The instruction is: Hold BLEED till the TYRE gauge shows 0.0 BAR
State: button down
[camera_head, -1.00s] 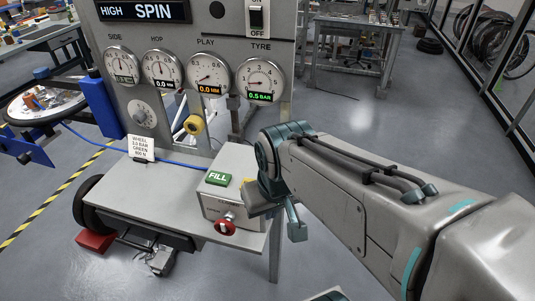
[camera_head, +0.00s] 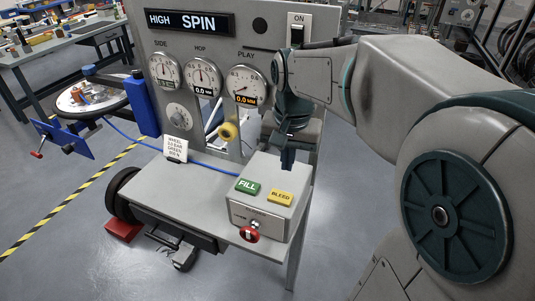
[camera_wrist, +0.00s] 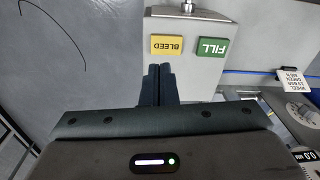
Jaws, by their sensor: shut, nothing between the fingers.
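The yellow BLEED button (camera_head: 281,197) is on top of a grey box (camera_head: 262,222), right of the green FILL button (camera_head: 247,186). In the wrist view, the BLEED button (camera_wrist: 167,46) and FILL button (camera_wrist: 212,48) appear upside down, just beyond my fingertips. My gripper (camera_head: 287,163) points down at the back of the box, behind both buttons. It is shut and empty, and not on BLEED. Its fingers also show in the wrist view (camera_wrist: 158,72). I cannot tell whether they touch the box. My arm hides the TYRE gauge, so its reading is not visible.
The box has a red knob (camera_head: 249,234) on its front. It stands on a grey bench (camera_head: 180,200) below the gauge panel (camera_head: 215,130).

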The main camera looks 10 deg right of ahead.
aim_at(281, 195)
jog(key=w, duration=0.1)
jog(key=w+r+m, duration=0.1)
jog(key=w, duration=0.1)
jog(key=shift+w+r+m+g, duration=0.15)
jog(key=shift+w+m+g, duration=0.05)
jog(key=shift+m+g, duration=0.1)
jog(key=shift+p, duration=0.3)
notch_tip(281, 195, down, 14)
jog(key=shift+f+p, duration=0.1)
jog(key=shift+p, duration=0.8)
